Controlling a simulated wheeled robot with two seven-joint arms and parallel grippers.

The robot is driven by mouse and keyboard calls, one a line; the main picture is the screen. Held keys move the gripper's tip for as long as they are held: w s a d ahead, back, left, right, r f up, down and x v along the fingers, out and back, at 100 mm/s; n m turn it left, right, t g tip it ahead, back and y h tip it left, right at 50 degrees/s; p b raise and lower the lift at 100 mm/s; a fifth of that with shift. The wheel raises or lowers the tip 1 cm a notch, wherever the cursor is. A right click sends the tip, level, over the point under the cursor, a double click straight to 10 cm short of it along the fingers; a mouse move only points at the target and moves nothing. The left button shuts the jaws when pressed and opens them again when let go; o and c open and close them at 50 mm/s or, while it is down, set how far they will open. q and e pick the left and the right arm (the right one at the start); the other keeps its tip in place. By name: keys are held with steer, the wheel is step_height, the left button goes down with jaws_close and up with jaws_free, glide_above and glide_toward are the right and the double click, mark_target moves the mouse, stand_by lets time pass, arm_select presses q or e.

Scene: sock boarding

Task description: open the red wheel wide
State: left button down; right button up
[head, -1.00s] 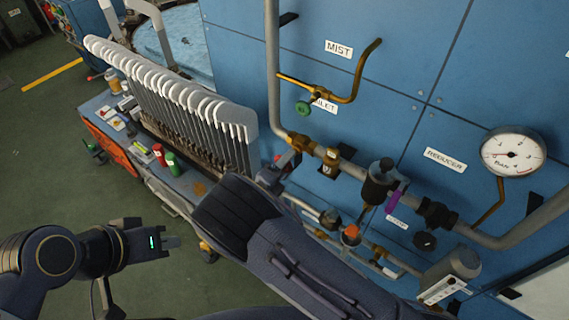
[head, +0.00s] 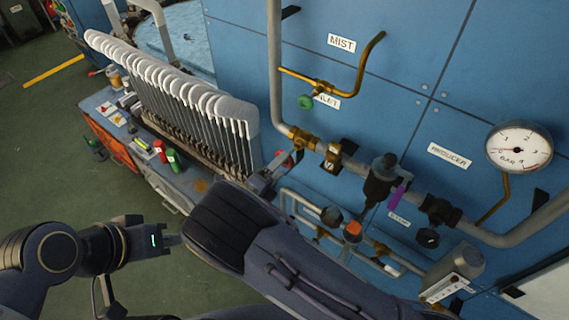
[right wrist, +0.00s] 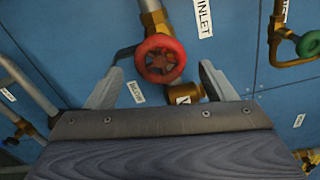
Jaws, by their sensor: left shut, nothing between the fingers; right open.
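The red wheel (right wrist: 160,58) is a round handwheel on a brass valve, seen face-on in the right wrist view. In the head view only a small red part (head: 284,158) shows beside my right gripper (head: 272,176). In the right wrist view my right gripper (right wrist: 162,72) is open, with one finger on each side of the wheel. I see no clear contact, and the depth between fingertips and wheel is hard to tell. My left gripper (head: 172,240) is shut and empty, low at the left, far from the wheel.
Grey pipes (head: 275,70) and brass fittings run along the blue wall panel (head: 235,50). A green wheel (head: 305,102) and a pressure gauge (head: 519,147) are on the wall side. A rack of white-topped boards (head: 190,95) stands close left of my right gripper.

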steer(key=v, duration=0.4)
steer(key=shift+b, duration=0.35)
